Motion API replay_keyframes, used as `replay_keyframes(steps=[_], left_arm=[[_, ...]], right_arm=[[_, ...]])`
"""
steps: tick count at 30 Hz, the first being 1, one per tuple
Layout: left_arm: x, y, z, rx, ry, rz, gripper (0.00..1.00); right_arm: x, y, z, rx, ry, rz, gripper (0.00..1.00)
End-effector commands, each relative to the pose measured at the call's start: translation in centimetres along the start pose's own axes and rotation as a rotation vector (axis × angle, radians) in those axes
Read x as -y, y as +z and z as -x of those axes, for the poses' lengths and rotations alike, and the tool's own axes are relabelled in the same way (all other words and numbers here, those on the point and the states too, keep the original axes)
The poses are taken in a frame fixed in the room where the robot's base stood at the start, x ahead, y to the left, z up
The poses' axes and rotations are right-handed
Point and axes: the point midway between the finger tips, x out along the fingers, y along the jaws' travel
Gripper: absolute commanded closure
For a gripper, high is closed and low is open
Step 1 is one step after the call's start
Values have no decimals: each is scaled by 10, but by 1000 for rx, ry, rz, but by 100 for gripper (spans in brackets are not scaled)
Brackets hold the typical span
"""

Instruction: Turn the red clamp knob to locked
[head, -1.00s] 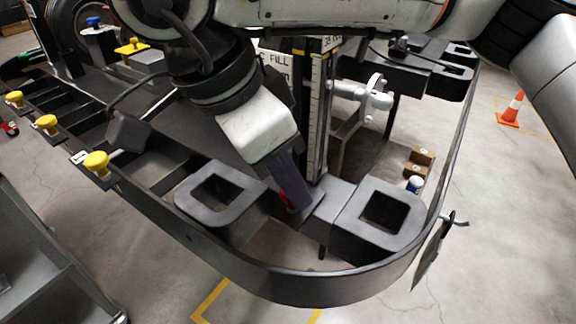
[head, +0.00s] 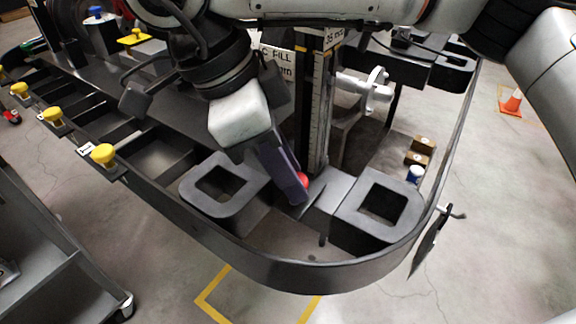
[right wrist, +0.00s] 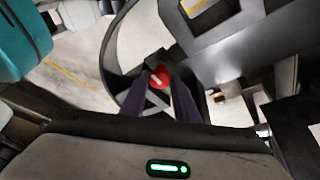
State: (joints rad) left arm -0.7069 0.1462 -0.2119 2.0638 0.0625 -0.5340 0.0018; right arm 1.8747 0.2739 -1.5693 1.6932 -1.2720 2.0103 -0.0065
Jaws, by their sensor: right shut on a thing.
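The red clamp knob (head: 302,180) sits low at the foot of the upright post with the ruled scale (head: 312,110), partly hidden behind my right gripper in the head view. It also shows in the right wrist view (right wrist: 158,76), round and red with a pale bar mark across it. My right gripper (head: 298,192) points down at the knob. In the right wrist view its two dark fingers (right wrist: 160,90) lie on either side of the knob, shut on it. My left gripper is not in view.
The kart's curved black bumper (head: 330,278) wraps around the front, with two square-holed black blocks (head: 225,213) inside it. Yellow knobs (head: 103,155) line the left edge. A grey cart (head: 60,285) stands at lower left. An orange cone (head: 512,102) stands on the floor at right.

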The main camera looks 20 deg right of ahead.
Motion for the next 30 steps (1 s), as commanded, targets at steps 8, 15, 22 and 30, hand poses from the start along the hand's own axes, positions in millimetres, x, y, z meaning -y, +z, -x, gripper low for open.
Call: replay_keyframes(steps=[8,15,22,30], left_arm=[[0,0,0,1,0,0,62],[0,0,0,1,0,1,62],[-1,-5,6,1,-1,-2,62],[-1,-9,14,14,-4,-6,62]], right_arm=[[0,0,0,2,-1,-2,54],[0,0,1,1,-1,-1,54],[0,-1,27,1,-5,-3,54],[0,-1,80,1,-4,-2,54]])
